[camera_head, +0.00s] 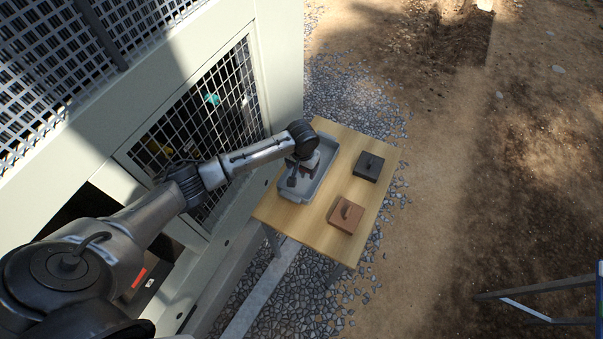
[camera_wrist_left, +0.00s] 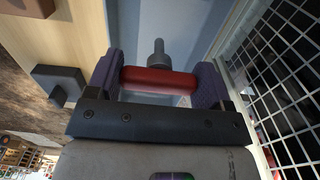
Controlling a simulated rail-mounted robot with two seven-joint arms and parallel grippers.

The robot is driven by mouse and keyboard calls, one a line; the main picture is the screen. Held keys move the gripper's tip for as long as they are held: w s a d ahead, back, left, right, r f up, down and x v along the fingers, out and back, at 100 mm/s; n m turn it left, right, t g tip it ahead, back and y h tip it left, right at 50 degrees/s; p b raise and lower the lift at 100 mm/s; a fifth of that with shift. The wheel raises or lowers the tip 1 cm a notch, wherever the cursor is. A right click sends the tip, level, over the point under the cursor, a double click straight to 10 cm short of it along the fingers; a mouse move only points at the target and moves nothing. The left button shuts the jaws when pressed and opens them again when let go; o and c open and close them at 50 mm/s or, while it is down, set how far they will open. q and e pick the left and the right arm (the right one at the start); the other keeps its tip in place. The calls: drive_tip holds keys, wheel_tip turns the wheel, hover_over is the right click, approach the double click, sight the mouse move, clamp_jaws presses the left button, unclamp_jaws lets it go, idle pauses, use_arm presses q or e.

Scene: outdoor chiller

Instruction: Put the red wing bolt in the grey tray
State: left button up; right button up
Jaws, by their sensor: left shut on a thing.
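The red wing bolt (camera_wrist_left: 158,82) is between the fingers of my left gripper (camera_wrist_left: 160,85) in the left wrist view, its grey threaded shank (camera_wrist_left: 158,50) pointing away from the palm. My left gripper is shut on its red bar. In the head view the left gripper (camera_head: 302,172) is over the grey tray (camera_head: 297,197) on the wooden table. The bolt is hard to make out there, and I cannot tell whether it touches the tray floor. My right gripper is not in view.
On the wooden table (camera_head: 318,230), right of the tray, are a dark block (camera_head: 369,167) with a handle and a brown block (camera_head: 346,215) with a handle. The chiller's mesh grille (camera_head: 205,125) stands close to the left. Gravel and dirt surround the table.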

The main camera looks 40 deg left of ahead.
sight(302, 177)
use_arm(q)
drive_tip(key=shift+a+f+b, duration=0.1)
drive_tip(key=shift+f+b, duration=0.25)
drive_tip(key=shift+f, duration=1.75)
drive_tip(key=o, duration=1)
drive_tip(key=shift+f, duration=0.1)
